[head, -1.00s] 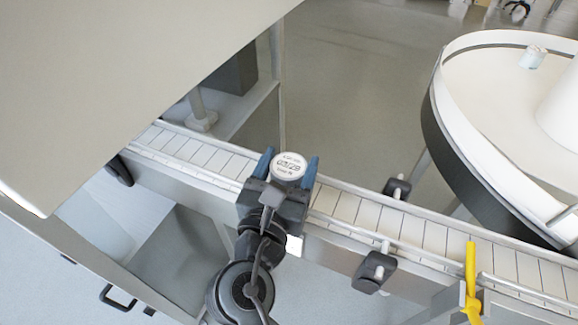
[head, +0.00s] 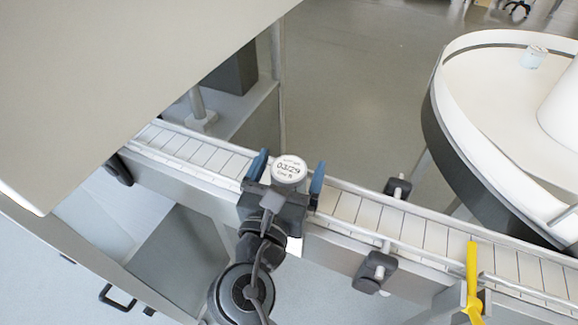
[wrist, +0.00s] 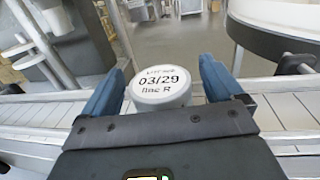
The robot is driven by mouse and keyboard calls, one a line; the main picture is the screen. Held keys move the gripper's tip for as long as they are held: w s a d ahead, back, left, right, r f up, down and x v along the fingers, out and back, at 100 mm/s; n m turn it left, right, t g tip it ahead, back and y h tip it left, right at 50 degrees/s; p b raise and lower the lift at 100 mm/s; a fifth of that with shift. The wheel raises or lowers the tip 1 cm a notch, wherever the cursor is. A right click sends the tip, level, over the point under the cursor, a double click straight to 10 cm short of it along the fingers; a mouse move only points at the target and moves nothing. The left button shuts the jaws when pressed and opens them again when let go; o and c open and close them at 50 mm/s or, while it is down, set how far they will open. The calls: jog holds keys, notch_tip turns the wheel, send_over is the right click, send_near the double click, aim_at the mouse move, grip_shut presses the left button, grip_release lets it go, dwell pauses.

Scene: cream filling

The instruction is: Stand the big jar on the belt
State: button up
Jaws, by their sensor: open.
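The big jar (head: 289,170) has a white lid with black print and stands upright on the belt (head: 357,211), as far as the views show. In the wrist view the jar (wrist: 160,88) sits between the two blue fingers, with a gap on each side. My gripper (head: 289,172) is open around the jar; it also shows in the wrist view (wrist: 163,85). The jar's lower body is hidden behind my gripper in the head view.
A large round table (head: 470,150) stands at the right with a small jar (head: 533,57) on it. Black guide clamps (head: 371,272) and a yellow lever (head: 471,280) line the belt. A grey housing (head: 120,80) covers the upper left. The belt beside the jar is clear.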

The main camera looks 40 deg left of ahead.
jog(key=shift+r, duration=0.1)
jog(key=shift+r, duration=0.35)
jog(key=v, duration=1.2)
jog(key=shift+f+b, duration=0.15)
jog(key=shift+b, duration=0.25)
